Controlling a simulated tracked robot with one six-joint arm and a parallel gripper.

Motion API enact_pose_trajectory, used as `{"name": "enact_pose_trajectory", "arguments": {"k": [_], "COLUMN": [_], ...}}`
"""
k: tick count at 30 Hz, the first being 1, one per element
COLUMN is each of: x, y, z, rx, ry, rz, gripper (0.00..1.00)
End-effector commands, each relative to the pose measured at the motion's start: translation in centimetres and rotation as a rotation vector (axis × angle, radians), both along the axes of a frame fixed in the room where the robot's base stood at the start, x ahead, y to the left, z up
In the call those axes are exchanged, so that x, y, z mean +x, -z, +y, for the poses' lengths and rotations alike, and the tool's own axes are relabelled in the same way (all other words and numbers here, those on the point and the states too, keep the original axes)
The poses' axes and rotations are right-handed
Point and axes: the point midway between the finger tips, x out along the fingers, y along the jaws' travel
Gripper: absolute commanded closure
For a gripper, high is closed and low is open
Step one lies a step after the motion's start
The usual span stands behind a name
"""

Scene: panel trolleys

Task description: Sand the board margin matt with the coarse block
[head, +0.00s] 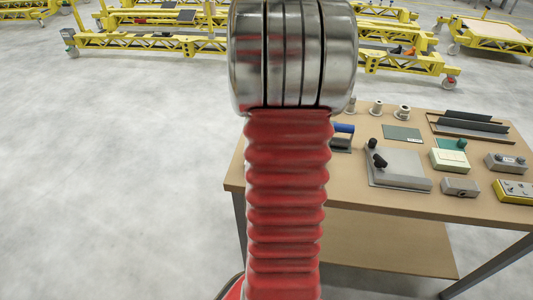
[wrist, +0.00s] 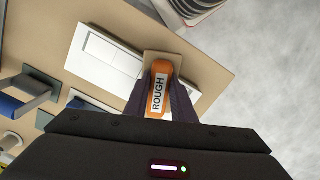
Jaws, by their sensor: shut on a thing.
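In the wrist view my gripper (wrist: 160,98) is shut on an orange block (wrist: 163,70) labelled "ROUGH". The block has a tan base showing at its far end. A white board (wrist: 72,66) with a raised white rectangle lies on the tan table, left of and partly behind the block. The block overlaps the board's right part in the picture; I cannot tell whether it touches it. In the head view my arm hides the gripper, the block and the board.
A blue-handled tool (wrist: 20,104) lies left of the gripper. Yellow trolleys (head: 150,42) stand far back; the floor between is clear.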

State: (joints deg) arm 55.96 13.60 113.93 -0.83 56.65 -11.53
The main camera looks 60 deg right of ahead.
Motion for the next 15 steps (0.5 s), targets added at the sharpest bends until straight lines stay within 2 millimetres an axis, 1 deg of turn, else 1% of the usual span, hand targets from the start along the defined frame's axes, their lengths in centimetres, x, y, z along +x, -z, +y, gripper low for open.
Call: {"name": "enact_pose_trajectory", "arguments": {"k": [15], "x": [-3.4], "y": [-0.1], "z": [-1.5], "rx": [0.0], "ry": [0.002], "rz": [0.0], "gripper": [1.0]}}
